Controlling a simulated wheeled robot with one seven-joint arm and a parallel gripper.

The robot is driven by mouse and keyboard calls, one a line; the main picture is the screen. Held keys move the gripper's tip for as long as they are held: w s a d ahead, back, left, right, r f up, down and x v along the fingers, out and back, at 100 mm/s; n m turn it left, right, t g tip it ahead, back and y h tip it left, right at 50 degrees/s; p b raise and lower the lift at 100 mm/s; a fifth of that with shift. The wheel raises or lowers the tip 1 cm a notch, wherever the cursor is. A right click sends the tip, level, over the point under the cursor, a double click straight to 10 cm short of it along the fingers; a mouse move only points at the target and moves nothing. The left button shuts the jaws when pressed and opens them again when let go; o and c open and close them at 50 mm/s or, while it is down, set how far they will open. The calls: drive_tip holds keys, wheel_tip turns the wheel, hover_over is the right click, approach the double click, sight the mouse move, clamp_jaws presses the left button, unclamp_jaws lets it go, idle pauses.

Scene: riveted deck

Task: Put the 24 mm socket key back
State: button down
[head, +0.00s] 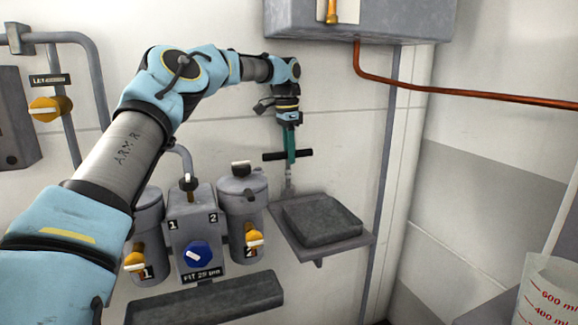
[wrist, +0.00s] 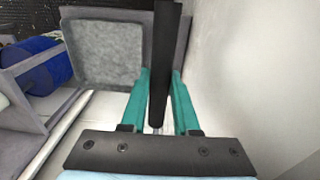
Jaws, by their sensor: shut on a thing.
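My gripper (head: 289,152) hangs pointing down at the far wall, its teal fingers shut on the socket key. The key has a black crossbar handle (head: 273,156) and a grey shaft (head: 288,177) pointing down, roughly upright. In the wrist view the black bar (wrist: 165,60) runs between the teal fingers (wrist: 161,75); the lower end is mostly hidden there. The key hangs above and behind the left part of a small grey wall shelf (head: 352,243). Its size marking cannot be read.
A dark grey pad (head: 320,220) lies on the shelf. To its left are two grey canisters (head: 243,205) with yellow-handled valves and a block with a blue knob (head: 196,254). A dark ledge (head: 205,300) is below. A measuring beaker (head: 548,295) stands at right.

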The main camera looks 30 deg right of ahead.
sight(289, 185)
drive_tip(key=shift+f+p, duration=0.45)
drive_tip(key=shift+f, duration=1.5)
drive_tip(key=shift+w+f, duration=0.15)
drive_tip(key=shift+f, duration=0.2)
drive_tip(key=c, duration=0.7)
unclamp_jaws()
drive_tip(key=shift+o, duration=0.2)
wheel_tip(289, 185, up, 8)
drive_tip(key=shift+w+a+f, duration=0.1)
drive_tip(key=shift+w+f, duration=0.05)
drive_tip(key=shift+f, duration=0.05)
